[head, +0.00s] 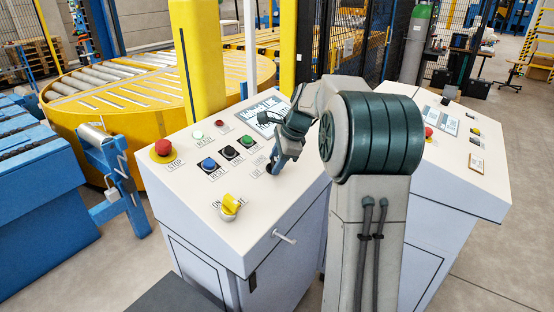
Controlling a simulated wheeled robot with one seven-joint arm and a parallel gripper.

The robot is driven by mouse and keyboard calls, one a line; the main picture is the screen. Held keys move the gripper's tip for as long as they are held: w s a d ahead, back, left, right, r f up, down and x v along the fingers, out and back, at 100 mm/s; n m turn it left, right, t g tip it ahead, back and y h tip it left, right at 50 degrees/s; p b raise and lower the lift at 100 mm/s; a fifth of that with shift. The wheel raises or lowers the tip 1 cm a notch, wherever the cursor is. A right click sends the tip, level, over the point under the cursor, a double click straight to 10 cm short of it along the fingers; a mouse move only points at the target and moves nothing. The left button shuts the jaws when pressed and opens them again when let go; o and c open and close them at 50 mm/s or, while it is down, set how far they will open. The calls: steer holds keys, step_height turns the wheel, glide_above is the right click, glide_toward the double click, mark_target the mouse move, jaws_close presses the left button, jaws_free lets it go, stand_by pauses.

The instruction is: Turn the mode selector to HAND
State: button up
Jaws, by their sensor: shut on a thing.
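The mode selector (269,169) is a small dark knob on the sloping top of the light grey control desk (190,180), beside small printed labels too small to read. My gripper (273,167) reaches down to it from the upper right and is shut on it. The fingers cover most of the knob, so I cannot tell which position it points to.
A yellow rotary switch (230,207) sits nearer the desk's front edge. A red stop button (163,148) is at the left. Blue (208,164), black (230,152) and green (246,140) buttons and a screen (262,113) lie close by. A second desk (450,150) stands right.

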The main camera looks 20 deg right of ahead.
steer(key=n, duration=0.4)
steer(key=shift+n, duration=0.3)
steer(key=shift+n+b, duration=0.3)
steer(key=shift+n, duration=1.6)
steer(key=shift+r, duration=0.1)
steer(key=o, duration=1)
steer(key=v, duration=1.3)
steer(key=shift+r, duration=0.45)
steer(key=shift+w+d, duration=0.1)
steer(key=shift+d, duration=0.05)
